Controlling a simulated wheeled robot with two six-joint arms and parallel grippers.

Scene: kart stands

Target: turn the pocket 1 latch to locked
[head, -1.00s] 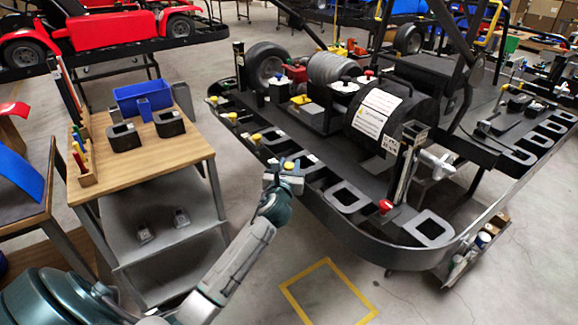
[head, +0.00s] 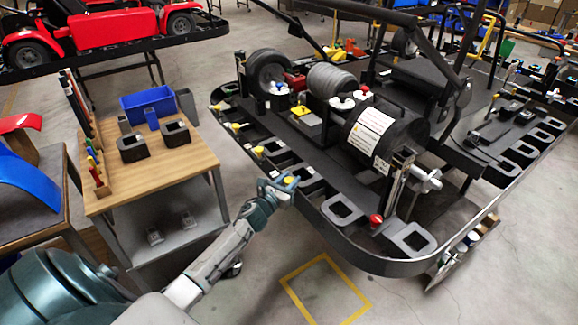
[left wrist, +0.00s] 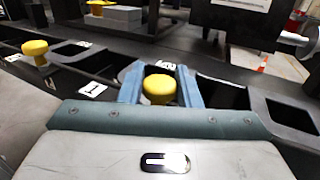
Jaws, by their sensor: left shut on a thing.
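My left gripper (head: 283,186) is at the near rim of the kart stand's black tray (head: 330,228). It is shut on a yellow latch knob (left wrist: 158,89), which sits between the two blue-grey fingers in the left wrist view. A white label with a 1 (left wrist: 92,90) lies on the rim just left of the fingers. Another yellow knob (left wrist: 35,48) stands farther left, apart from the gripper. The knob's lower part and how far it is turned are hidden. My right gripper is not in view.
Along the rim are several pockets, more yellow knobs (head: 258,151) and a red knob (head: 376,220). A wooden-topped cart (head: 190,170) with a blue bin (head: 148,103) stands left. Yellow tape (head: 325,290) marks clear floor in front.

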